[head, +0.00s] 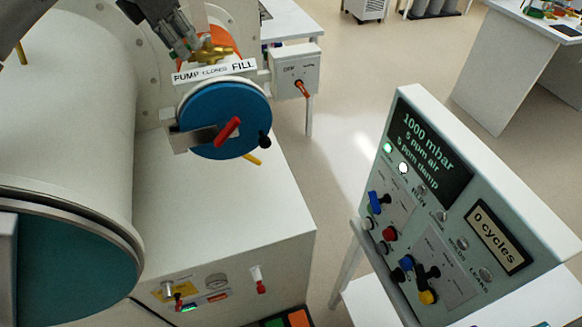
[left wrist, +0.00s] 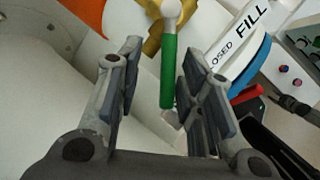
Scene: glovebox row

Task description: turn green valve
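The green valve handle (left wrist: 168,72) shows in the left wrist view as a green lever hanging from a white round end. It is attached by a brass valve body (left wrist: 154,38), which also shows in the head view (head: 212,54) above the label strip. My left gripper (head: 186,44) reaches in from the top in the head view and hides the green handle there. In the left wrist view the fingers of my left gripper (left wrist: 160,88) are open, one on each side of the handle, with gaps visible.
A label strip reading PUMP, CLOSED, FILL (head: 214,71) sits just below the valve, above a blue round door (head: 240,118) with a red handle (head: 227,131). A large white cylinder (head: 70,100) stands left. A control panel (head: 520,190) stands right, with open floor between.

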